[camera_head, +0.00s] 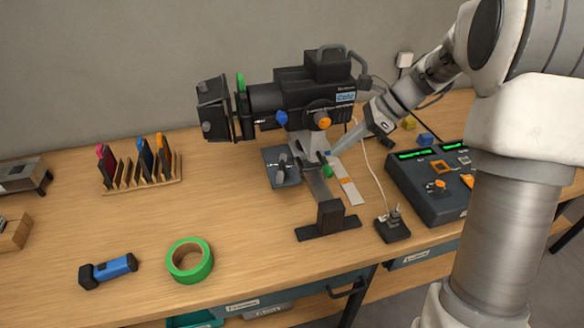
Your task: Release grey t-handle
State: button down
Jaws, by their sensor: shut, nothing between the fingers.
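A black stage light (315,92) stands on the wooden table, with a blue knob (281,117) and an orange knob (321,120) on its side. Below it, a small grey handle (283,161) on a dark plate (289,179) looks like the grey t-handle, but its shape is too small to make out well. My gripper (329,154) comes in from the right, under the light, just right of the bracket and above a green knob (327,171). It is shut and empty, with a gap between it and the grey handle. Its fingertips are small and partly lost against the bracket.
A fader console (430,178) stands to the right. A black socket box (392,229) with a white cable is in front of it. Green tape (190,261), a blue flashlight (108,270) and a rack of coloured filters (141,181) lie left.

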aim_at(280, 176)
jog(key=a+r+x, duration=0.1)
jog(key=a+x, duration=0.1)
jog(key=x, duration=1.1)
jog(key=shift+r, duration=0.3)
